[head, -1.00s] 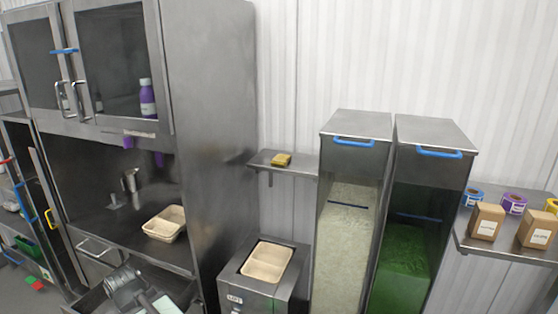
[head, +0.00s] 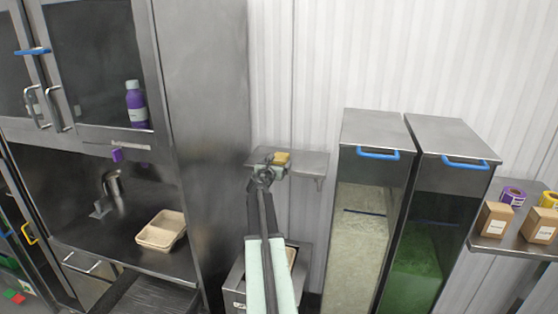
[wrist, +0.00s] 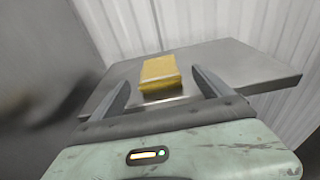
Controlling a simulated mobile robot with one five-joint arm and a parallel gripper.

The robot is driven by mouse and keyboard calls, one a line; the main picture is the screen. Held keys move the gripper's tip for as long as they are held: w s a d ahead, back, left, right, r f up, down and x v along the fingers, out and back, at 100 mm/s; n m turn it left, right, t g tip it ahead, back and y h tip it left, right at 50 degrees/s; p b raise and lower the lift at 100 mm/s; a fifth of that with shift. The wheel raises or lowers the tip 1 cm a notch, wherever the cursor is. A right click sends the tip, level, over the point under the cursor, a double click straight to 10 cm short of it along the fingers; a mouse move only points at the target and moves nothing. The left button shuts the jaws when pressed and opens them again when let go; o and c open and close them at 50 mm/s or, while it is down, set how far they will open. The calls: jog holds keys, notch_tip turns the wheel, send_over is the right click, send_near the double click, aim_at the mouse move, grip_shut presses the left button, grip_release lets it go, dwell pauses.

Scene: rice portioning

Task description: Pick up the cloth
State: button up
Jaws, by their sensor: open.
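The cloth (head: 282,158) is a small folded yellow block lying on a small metal wall shelf (head: 308,163). In the wrist view the cloth (wrist: 160,75) lies on the shelf (wrist: 235,65) ahead of my gripper (wrist: 165,88), in line with the gap between its two fingers. My gripper is open and empty. In the head view my gripper (head: 270,168) reaches up to the shelf's front left part, close to the cloth, and covers part of it. I cannot tell whether the fingers reach past the cloth's sides.
A tall steel cabinet (head: 205,130) stands close on the left of the shelf. Two tall bins with blue handles (head: 378,154) stand to the right. A beige tray (head: 160,230) sits on the counter at left. Cardboard boxes (head: 492,220) stand on a shelf at far right.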

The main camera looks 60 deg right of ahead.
aim_at(280, 156)
jog(key=b+x, duration=0.1)
jog(key=x, duration=0.6)
jog(key=shift+w+d, duration=0.15)
jog(key=shift+w, duration=0.05)
jog(key=shift+s, duration=0.1)
jog(key=shift+c, duration=0.9)
jog(key=c, duration=1.4)
jog(key=shift+r+p, duration=0.4)
jog(key=shift+p, duration=0.05)
notch_tip(280, 156, up, 3)
jog(key=p, duration=0.3)
jog(key=s+a+r+p, duration=0.1)
jog(key=s+a, duration=1)
jog(key=s, duration=0.1)
notch_tip(280, 156, down, 11)
jog(key=b, duration=1.1)
notch_tip(280, 156, up, 11)
jog(key=p, duration=1.1)
jog(key=w+d, duration=0.6)
jog(key=w, duration=0.1)
jog(key=w+d+f+b, duration=0.1)
jog(key=w+d, duration=0.2)
jog(key=shift+w+d+f, duration=0.1)
jog(key=shift+w+d, duration=0.25)
jog(key=shift+w, duration=0.05)
